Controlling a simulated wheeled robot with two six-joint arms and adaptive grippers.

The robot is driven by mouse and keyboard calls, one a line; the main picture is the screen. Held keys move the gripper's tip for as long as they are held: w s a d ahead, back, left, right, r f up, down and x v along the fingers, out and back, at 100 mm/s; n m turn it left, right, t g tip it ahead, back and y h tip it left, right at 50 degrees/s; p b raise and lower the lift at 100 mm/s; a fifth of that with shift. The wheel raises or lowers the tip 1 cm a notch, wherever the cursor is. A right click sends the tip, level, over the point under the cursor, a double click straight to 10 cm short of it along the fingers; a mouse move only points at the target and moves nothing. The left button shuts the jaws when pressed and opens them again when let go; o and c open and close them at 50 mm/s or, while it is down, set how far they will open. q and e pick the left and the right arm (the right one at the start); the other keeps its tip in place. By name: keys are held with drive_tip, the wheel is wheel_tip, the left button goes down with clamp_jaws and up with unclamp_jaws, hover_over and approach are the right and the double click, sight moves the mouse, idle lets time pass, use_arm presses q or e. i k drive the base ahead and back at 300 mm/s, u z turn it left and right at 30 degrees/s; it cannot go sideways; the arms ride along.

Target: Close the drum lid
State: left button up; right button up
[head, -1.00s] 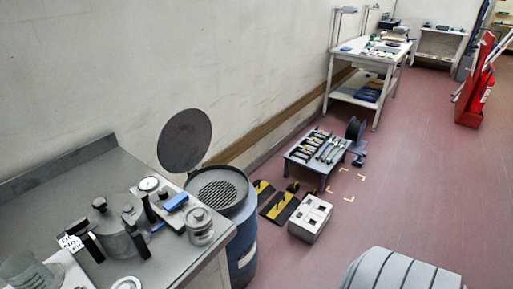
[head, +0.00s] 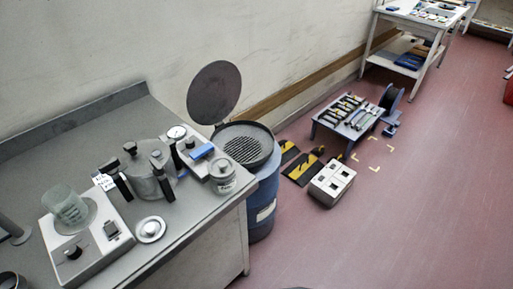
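The blue drum (head: 263,205) stands on the floor against the right end of the grey bench. Its round dark lid (head: 214,92) is open, standing up steeply at the back left of the rim, close to the wall. The drum's mouth is uncovered and shows a dark ribbed grate (head: 243,150) inside. The bench corner hides part of the drum's left side. Neither of my grippers is in view, and nothing touches the lid.
The grey bench (head: 190,243) holds a metal pot (head: 148,180), a jar (head: 222,175) and a device with a glass beaker (head: 67,204). Right of the drum are black-yellow floor pieces (head: 303,168), a white box (head: 332,183) and a low tool table (head: 347,115). The front right floor is clear.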

sight(216, 90)
drive_tip(key=u, duration=0.1)
drive_tip(key=k, duration=0.45)
drive_tip(key=z, duration=1.2)
drive_tip(key=i, duration=0.9)
drive_tip(key=z, duration=0.45)
drive_tip(key=i, duration=1.1)
drive_tip(key=u, duration=1.1)
drive_tip(key=i, duration=0.7)
drive_tip(key=u, duration=0.75)
